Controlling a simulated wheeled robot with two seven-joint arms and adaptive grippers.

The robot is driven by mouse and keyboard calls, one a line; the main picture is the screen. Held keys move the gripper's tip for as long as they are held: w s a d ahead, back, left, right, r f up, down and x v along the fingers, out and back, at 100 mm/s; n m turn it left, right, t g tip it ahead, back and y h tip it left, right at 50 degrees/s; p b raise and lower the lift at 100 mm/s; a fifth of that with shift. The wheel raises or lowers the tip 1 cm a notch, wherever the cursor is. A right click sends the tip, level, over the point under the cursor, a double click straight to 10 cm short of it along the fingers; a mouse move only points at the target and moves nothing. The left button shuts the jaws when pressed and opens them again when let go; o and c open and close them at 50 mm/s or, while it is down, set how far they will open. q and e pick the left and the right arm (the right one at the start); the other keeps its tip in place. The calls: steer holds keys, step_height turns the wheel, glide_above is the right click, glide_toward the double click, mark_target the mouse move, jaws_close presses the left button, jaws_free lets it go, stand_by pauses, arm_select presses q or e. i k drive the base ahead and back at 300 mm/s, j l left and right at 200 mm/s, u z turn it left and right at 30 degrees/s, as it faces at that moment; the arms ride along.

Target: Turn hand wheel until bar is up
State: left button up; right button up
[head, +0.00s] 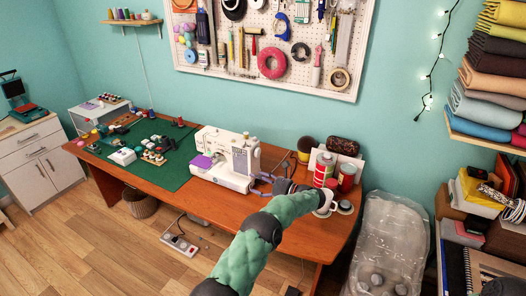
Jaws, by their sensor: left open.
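A white sewing machine (226,160) stands on the wooden table, with its needle end to the left. A small purple cloth (201,161) lies at the needle end. The bar is too small to make out, so its height cannot be told. My left gripper (261,184) is open at the machine's right end, low beside the body, with its fingers pointing left. The hand wheel is not clearly distinguishable at that end. I cannot tell whether the fingers touch the machine.
A green cutting mat (176,175) with several small items covers the table's left part. A pegboard (265,40) hangs behind.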

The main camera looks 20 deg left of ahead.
mark_target(256, 153)
steer(key=i, duration=0.9)
